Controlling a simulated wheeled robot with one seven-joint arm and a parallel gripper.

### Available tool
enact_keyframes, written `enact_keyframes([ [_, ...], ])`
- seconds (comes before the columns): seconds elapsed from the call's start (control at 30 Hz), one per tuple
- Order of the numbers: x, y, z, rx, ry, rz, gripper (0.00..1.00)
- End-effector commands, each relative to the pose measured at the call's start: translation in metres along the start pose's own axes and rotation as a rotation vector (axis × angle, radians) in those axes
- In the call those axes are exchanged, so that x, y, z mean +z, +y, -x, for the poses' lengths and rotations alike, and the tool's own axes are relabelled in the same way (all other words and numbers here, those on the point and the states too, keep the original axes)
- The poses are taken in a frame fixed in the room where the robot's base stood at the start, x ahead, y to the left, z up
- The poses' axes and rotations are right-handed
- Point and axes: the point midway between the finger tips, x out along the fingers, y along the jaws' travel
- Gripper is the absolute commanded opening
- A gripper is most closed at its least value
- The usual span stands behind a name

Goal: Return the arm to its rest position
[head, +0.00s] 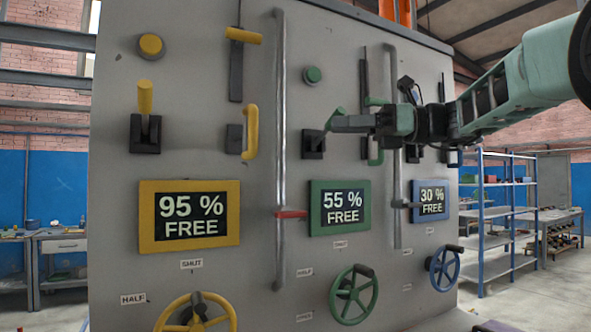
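My arm (500,85) reaches in from the upper right in the head view. My gripper (345,123) points left, level, in front of the green column of the grey panel (200,60). Its fingers are seen edge-on, so their gap does not show. The tip overlaps the green lever (335,117) in the picture; I cannot tell whether they touch. The gripper also covers part of the green D-shaped handle (376,156).
The panel has yellow, green and blue displays reading 95 %, 55 % and 30 % free. Below them are a yellow handwheel (197,314), a green handwheel (353,294) and a blue handwheel (443,268). Vertical pipes (280,130) stand out from the panel. Blue shelves (482,210) stand behind right.

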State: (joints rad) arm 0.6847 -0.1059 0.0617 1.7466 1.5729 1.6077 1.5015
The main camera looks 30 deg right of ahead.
Motion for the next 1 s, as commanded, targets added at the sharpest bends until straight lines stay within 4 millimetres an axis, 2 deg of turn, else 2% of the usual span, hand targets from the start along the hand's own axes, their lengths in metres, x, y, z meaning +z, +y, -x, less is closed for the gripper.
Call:
enact_keyframes([
  [0.17, -0.002, 0.000, -0.002, 0.002, 0.004, 0.001, 0.37],
  [0.23, -0.010, 0.002, -0.009, 0.012, 0.025, 0.008, 0.37],
  [0.27, -0.017, 0.004, -0.015, 0.021, 0.042, 0.017, 0.37],
  [0.37, -0.054, 0.015, -0.044, 0.071, 0.136, 0.064, 0.37],
  [0.47, -0.109, 0.040, -0.079, 0.166, 0.275, 0.164, 0.37],
  [0.5, -0.133, 0.053, -0.091, 0.216, 0.335, 0.218, 0.37],
  [0.6, -0.192, 0.091, -0.114, 0.366, 0.474, 0.379, 0.37],
  [0.7, -0.251, 0.134, -0.126, 0.559, 0.593, 0.583, 0.37],
  [0.83, -0.325, 0.194, -0.121, 0.894, 0.695, 0.927, 0.37],
  [0.9, -0.363, 0.226, -0.109, 1.120, 0.703, 1.159, 0.37],
  [1.0, -0.406, 0.260, -0.087, 1.447, 0.638, 1.497, 0.37],
])
